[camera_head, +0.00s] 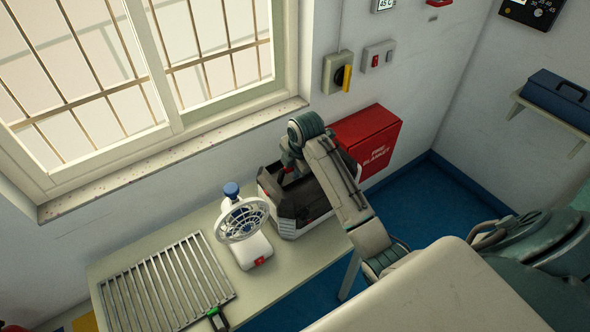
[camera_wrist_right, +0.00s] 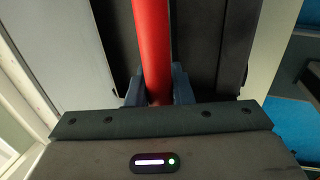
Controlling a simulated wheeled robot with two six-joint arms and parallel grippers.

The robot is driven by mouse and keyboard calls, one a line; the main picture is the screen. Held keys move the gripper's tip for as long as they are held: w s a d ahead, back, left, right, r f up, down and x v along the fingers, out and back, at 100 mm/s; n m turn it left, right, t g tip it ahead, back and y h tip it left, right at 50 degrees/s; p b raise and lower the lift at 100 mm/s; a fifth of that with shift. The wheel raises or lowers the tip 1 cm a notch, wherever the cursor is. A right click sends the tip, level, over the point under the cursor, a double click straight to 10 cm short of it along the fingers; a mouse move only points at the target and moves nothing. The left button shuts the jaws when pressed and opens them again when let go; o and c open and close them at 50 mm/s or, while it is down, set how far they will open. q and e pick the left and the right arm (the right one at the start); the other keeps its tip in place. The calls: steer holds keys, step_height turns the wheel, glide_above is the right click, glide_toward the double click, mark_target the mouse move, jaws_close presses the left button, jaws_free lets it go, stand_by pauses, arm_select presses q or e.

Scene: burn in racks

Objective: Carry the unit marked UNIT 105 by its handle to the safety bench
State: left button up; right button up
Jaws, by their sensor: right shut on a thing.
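A dark unit with pale grey edges (camera_head: 300,217) is at the right end of a pale bench (camera_head: 190,222) under the window. No number can be read on it, and I cannot tell if its base touches the bench top. Its red handle (camera_wrist_right: 152,45) runs between the fingers of my right gripper (camera_wrist_right: 158,88) in the right wrist view. The gripper is shut on that handle. In the head view my right arm reaches over the unit, and the right gripper (camera_head: 288,177) is partly hidden at its top. My left gripper is not in view.
A white fan (camera_head: 243,220) with a blue knob stands close to the unit's left. A metal slatted rack (camera_head: 165,285) covers the bench's left part. A red fire blanket box (camera_head: 367,140) is on the wall behind. A blue toolbox (camera_head: 558,98) sits on a wall shelf.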

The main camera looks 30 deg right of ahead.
steer(key=shift+w+a+r, duration=0.1)
steer(key=shift+w, duration=0.8)
steer(key=o, duration=1.9)
steer(key=shift+v, duration=2.5)
